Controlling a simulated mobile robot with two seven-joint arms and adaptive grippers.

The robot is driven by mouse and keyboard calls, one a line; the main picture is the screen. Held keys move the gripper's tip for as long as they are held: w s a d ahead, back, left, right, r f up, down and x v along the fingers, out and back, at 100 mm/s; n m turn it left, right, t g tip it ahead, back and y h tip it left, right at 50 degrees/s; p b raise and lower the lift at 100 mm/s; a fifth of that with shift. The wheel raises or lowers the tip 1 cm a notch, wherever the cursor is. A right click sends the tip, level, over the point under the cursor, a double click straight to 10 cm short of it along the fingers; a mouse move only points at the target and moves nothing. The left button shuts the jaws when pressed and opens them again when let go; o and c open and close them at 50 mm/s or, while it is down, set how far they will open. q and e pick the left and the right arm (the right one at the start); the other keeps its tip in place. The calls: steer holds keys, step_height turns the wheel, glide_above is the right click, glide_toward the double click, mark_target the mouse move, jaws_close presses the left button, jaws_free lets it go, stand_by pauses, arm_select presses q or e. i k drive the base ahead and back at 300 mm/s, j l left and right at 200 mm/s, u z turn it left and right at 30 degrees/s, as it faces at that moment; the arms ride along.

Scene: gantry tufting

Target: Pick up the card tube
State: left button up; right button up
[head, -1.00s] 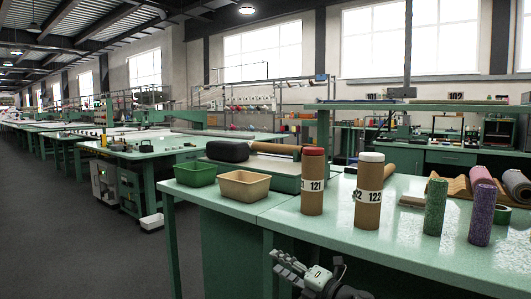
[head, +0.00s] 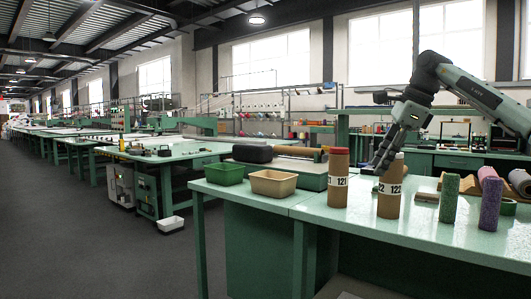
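Two brown card tubes stand upright on the green table. One has a red top and a white label reading 121 (head: 338,195). The other has a pale top and a label reading 122 (head: 388,204). My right gripper (head: 380,166) comes in from the right with its dark fingers pointing down and slightly left. My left gripper is not in view.
A green yarn roll (head: 449,199) and a purple one (head: 489,203) stand to the right of the tubes. A green bin (head: 224,174) and a tan bin (head: 273,184) sit at the table's left end. The table front (head: 420,236) is clear.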

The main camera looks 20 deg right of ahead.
mark_target(301, 151)
steer(key=i+u, duration=0.1)
steer(key=i, duration=2.6)
steer(key=i+j+z, duration=0.1)
steer(key=i+z, duration=0.25)
steer(key=i+j+z, duration=0.2)
steer(key=i+z, duration=0.2)
steer(key=z, duration=0.15)
steer(key=i, duration=0.05)
